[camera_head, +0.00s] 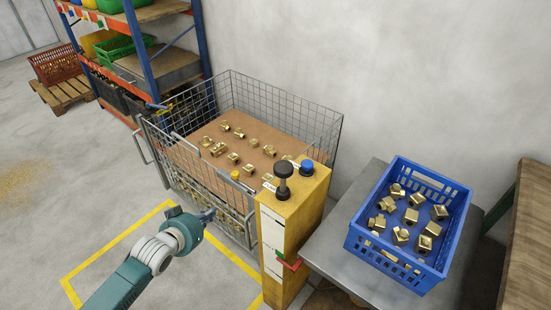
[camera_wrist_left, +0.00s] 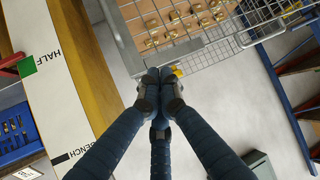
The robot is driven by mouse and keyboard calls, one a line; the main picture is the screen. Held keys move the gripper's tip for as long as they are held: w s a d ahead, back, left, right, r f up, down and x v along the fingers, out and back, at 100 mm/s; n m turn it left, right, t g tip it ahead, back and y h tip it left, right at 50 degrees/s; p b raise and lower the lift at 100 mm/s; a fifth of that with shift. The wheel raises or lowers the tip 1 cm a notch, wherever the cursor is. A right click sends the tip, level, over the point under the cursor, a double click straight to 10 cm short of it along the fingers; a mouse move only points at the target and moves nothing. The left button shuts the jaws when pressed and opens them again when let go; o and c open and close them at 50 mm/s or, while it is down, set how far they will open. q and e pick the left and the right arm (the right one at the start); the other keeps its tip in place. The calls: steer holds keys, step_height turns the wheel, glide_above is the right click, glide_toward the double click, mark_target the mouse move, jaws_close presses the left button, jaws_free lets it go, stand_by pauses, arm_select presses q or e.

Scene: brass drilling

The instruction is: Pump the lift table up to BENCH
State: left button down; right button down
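A yellow column (camera_head: 309,205) stands at the near right corner of the wire basket. On its top are a black knob on a short stem (camera_head: 283,178) and a blue button (camera_head: 307,168). Its white scale strip (camera_head: 271,232) shows HALF (camera_wrist_left: 56,42) and BENCH (camera_wrist_left: 86,162) in the left wrist view. A red pointer (camera_head: 290,263) sits low beside the column's green mark. My left gripper (camera_head: 210,214) is left of the column, low before the basket. In the wrist view its fingers (camera_wrist_left: 163,74) are together; a yellow bit (camera_wrist_left: 177,70) shows behind them, contact unclear. My right gripper is not in view.
The wire basket (camera_head: 330,122) holds brass fittings (camera_head: 233,157) on brown board. A yellow knob (camera_head: 235,175) is at its near side. A blue crate (camera_head: 455,191) of fittings sits on a grey bench (camera_head: 340,246) at right. Shelving (camera_head: 143,50) stands back left.

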arm_select(q)
steer(key=d+r+m+t+h, duration=0.1)
steer(key=d+r, duration=0.2)
steer(key=r, duration=0.4)
steer(key=d+r+m+h, duration=0.1)
steer(key=d+r, duration=0.2)
steer(key=r, duration=0.5)
steer(key=s+d+r+h, duration=0.1)
steer(key=s+d+r, duration=0.1)
steer(key=r, duration=0.2)
steer(key=s+d+r+m+h, duration=0.1)
steer(key=s+d+r, duration=0.1)
steer(key=r, duration=0.3)
steer(key=s+d+r+m+h, duration=0.1)
steer(key=s+d+r+h, duration=0.1)
steer(key=d+r, duration=0.2)
steer(key=shift+s+d+r+p, duration=0.2)
steer(key=shift+s+r+p, duration=0.1)
steer(key=shift+r, duration=0.25)
steer(key=shift+w, duration=0.15)
steer(key=p, duration=0.3)
glide_above(276, 169)
step_height(276, 169, down, 2)
step_height(276, 169, down, 4)
steer(key=shift+r, duration=0.25)
steer(key=shift+f, duration=0.55)
